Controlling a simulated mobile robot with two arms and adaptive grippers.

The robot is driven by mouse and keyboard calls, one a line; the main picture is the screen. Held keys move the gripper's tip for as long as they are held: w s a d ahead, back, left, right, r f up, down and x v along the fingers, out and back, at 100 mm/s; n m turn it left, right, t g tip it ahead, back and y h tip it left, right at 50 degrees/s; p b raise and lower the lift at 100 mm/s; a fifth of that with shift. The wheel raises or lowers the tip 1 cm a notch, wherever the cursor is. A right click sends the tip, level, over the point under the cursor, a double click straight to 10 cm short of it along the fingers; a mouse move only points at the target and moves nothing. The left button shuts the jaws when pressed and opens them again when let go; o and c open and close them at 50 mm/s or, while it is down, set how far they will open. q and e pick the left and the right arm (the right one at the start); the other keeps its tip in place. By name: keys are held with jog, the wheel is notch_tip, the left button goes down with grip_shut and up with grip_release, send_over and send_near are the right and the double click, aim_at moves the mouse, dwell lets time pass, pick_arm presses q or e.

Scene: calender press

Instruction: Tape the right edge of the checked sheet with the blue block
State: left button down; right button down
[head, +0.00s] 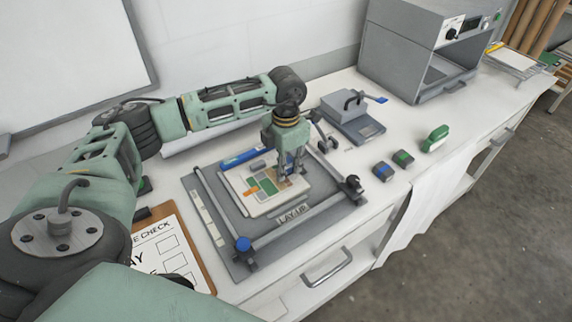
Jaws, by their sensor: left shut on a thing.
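A pale sheet with green, orange and brown patches (250,199) lies on the grey lay-up board (240,228); it looks like the checked sheet, though its pattern is too small to be sure. My left gripper (290,179) points down over the right side of this sheet. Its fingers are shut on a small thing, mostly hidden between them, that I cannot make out. A dark block with a blue top (382,171) stands on the bench right of the board, apart from the gripper. My right gripper is not in view.
A green-topped block (403,158) and a green-and-white thing (435,139) stand to the right. A grey device with a lever (352,118) and a large grey machine (415,55) stand behind. A clipboard (172,250) lies left.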

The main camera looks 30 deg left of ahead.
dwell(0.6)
pick_arm(q)
jog(key=shift+r+p, duration=0.45)
jog(key=shift+r, duration=0.25)
jog(key=shift+r+p, duration=1.8)
jog(key=shift+r, duration=1.45)
